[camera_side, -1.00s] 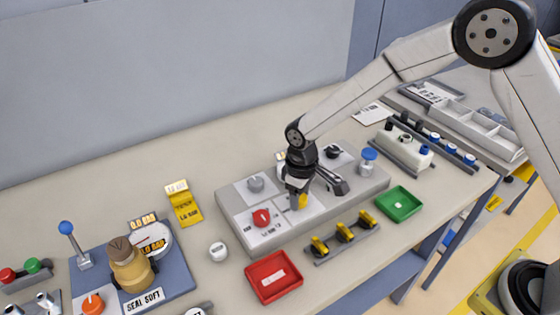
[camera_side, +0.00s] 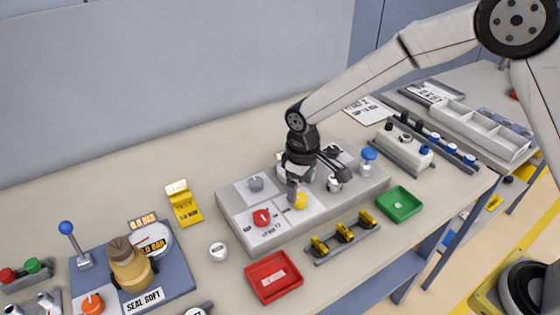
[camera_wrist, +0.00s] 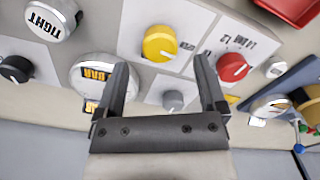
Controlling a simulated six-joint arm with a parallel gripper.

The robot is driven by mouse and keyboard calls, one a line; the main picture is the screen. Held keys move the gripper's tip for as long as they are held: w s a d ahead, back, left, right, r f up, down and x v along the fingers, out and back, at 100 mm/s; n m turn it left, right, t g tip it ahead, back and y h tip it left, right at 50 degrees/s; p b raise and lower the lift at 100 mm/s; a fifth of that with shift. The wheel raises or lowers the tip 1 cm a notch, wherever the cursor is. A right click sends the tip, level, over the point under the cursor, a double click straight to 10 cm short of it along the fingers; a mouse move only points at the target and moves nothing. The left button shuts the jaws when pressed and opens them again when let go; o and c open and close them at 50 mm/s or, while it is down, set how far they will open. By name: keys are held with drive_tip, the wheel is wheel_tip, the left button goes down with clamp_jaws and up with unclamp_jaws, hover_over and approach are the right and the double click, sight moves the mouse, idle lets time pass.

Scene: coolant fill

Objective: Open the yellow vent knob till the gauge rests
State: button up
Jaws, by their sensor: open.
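The yellow knob (camera_side: 300,200) sits on the grey panel (camera_side: 238,222) in the side view. The fingers are clear of the yellow knob. A round white gauge (camera_wrist: 90,72) marked BAR is partly hidden by a finger in the wrist view; its reading cannot be told.
A red knob (camera_side: 262,217), a grey knob (camera_side: 256,183) and a white TIGHT cap (camera_wrist: 52,20) stand close by on the panel.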

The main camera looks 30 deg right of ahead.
sight(302, 197)
drive_tip(key=shift+r, duration=2.15)
drive_tip(key=shift+d, duration=0.1)
drive_tip(key=shift+s+d, duration=0.1)
drive_tip(key=shift+d, duration=0.05)
drive_tip(key=s+d+m+t, duration=0.2)
drive_tip(key=s+d+m, duration=0.3)
drive_tip(key=s+d, duration=1)
drive_tip(key=shift+s+t, duration=0.3)
drive_tip(key=shift+s, duration=0.3)
